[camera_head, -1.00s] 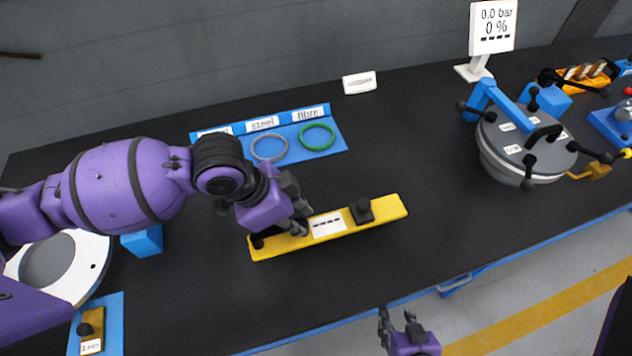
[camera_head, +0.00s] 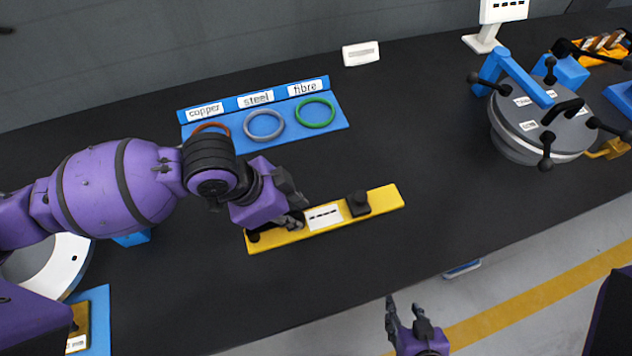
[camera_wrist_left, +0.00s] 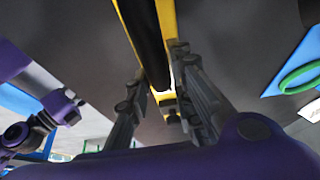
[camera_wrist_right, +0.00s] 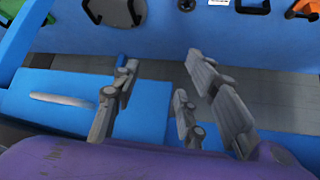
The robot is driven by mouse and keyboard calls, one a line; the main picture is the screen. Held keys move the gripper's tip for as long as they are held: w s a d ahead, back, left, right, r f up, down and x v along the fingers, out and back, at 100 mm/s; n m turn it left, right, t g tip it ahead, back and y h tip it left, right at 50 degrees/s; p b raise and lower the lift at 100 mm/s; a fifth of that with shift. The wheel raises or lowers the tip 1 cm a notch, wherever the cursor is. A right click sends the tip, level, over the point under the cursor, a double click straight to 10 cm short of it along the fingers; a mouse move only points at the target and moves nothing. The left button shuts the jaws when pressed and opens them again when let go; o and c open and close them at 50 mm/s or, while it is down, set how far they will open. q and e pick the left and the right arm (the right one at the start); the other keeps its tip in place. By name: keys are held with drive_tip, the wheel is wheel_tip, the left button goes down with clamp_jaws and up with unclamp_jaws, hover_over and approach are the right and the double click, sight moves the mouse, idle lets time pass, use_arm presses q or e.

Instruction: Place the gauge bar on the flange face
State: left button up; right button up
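The gauge bar (camera_head: 380,202) is a long yellow bar with a white label and black knobs, lying flat on the black table. My left gripper (camera_head: 296,207) is at the bar's left half, close to its label. In the left wrist view, its fingers (camera_wrist_left: 155,62) stand apart with the yellow bar (camera_wrist_left: 168,18) and a black part showing between them; contact cannot be told. A white ring-shaped flange face (camera_head: 72,262) with a grey centre is at the far left, partly hidden by my left arm. My right gripper (camera_head: 404,318) is open and empty in front of the table edge.
A blue rack (camera_head: 340,118) holds copper, steel and fibre rings behind the bar. A grey clamped lid (camera_head: 540,125) stands at the right. A blue tray (camera_head: 97,315) with a brass-coloured piece is at the front left.

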use_arm(q)
drive_tip(key=shift+o, duration=1.4)
drive_tip(key=shift+s, duration=0.15)
use_arm(e)
drive_tip(key=shift+s+f, duration=0.15)
drive_tip(key=shift+s, duration=0.15)
drive_tip(key=shift+d, duration=0.1)
